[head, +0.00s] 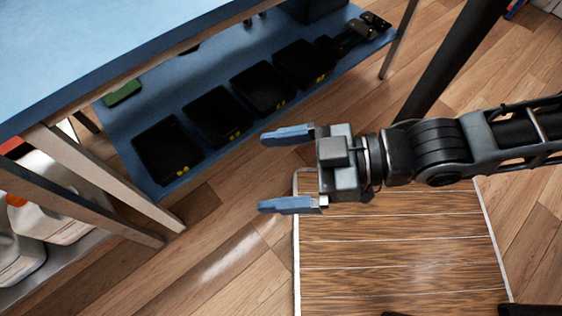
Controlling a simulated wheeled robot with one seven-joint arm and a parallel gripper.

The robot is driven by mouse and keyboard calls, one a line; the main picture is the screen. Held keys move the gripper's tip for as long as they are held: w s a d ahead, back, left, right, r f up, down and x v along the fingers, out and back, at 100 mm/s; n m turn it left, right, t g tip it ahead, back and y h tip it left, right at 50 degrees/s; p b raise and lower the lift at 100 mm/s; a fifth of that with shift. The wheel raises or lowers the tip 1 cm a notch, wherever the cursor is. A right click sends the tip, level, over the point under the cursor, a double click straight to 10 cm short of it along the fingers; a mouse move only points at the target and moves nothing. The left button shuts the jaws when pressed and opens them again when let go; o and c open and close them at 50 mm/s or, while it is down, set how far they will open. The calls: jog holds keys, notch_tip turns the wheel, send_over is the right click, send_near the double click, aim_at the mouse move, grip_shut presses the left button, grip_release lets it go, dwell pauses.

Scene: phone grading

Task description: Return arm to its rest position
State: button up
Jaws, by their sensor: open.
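My gripper (262,171) is in the middle of the head view, with its two blue fingers spread wide apart. Nothing is between the fingers. My arm reaches in from the right edge, and the fingers point left. The gripper appears over the wooden floor, close to the left edge of a slatted wooden panel. No phone is held.
A blue table (90,50) stands at upper left. Its lower blue shelf (120,130) bears several black trays with yellow dots and a green item (123,93). White containers (50,215) stand at far left. A white-edged slatted panel (400,250) lies below my arm. Bare floor (220,250) shows at lower left.

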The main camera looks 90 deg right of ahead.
jog(key=shift+s+r, duration=0.1)
jog(key=shift+r, duration=0.15)
